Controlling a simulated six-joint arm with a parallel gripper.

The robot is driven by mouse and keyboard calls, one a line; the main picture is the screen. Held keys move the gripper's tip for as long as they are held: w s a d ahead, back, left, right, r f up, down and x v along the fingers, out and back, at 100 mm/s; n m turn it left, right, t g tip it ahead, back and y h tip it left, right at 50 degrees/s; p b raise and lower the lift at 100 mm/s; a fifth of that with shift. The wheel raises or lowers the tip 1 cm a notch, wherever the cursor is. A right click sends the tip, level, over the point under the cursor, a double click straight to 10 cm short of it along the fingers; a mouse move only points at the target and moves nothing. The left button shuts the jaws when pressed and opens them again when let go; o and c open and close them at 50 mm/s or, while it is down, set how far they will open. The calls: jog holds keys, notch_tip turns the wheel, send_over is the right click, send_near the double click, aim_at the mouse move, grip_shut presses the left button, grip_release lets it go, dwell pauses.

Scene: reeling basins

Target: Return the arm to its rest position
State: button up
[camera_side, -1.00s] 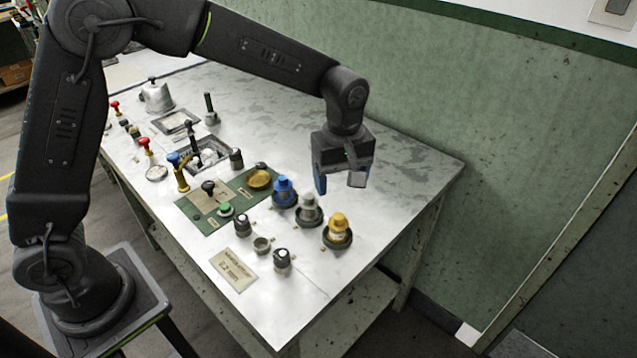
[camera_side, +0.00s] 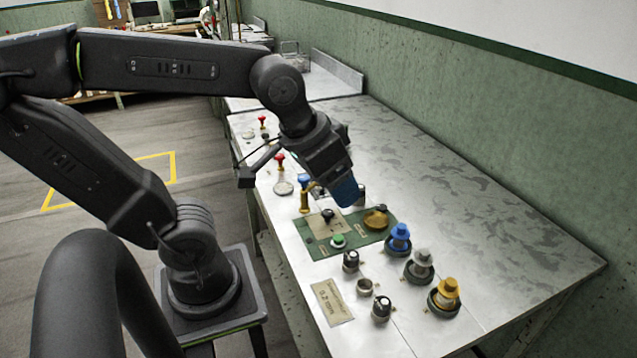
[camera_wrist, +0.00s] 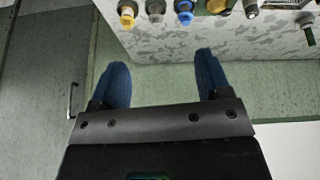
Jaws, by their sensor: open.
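My gripper (camera_side: 343,190) hangs above the workbench in the side view, tilted down, with a blue fingertip showing in front of the panel area. In the wrist view my gripper (camera_wrist: 163,76) has its two blue fingers spread wide apart with nothing between them. My arm bends up from its base at the left and reaches over the bench. The fingers appear clear of the knobs, though the exact height is hard to judge.
The grey workbench (camera_side: 470,210) carries a green panel (camera_side: 318,248), a blue knob (camera_side: 399,238), a grey knob (camera_side: 420,263), a yellow knob (camera_side: 446,292) and a label plate (camera_side: 332,303). Red-topped handles stand farther back. A green wall (camera_side: 480,90) runs behind. The bench's right side is bare.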

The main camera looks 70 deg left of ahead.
jog(key=shift+s+a+f+m+t, duration=0.15)
jog(key=shift+s+m, duration=0.15)
jog(key=shift+s, duration=0.25)
jog(key=shift+s+a+f+m+t, duration=0.15)
jog(key=shift+s+m, duration=0.15)
jog(key=shift+s, duration=0.2)
dwell(0.5)
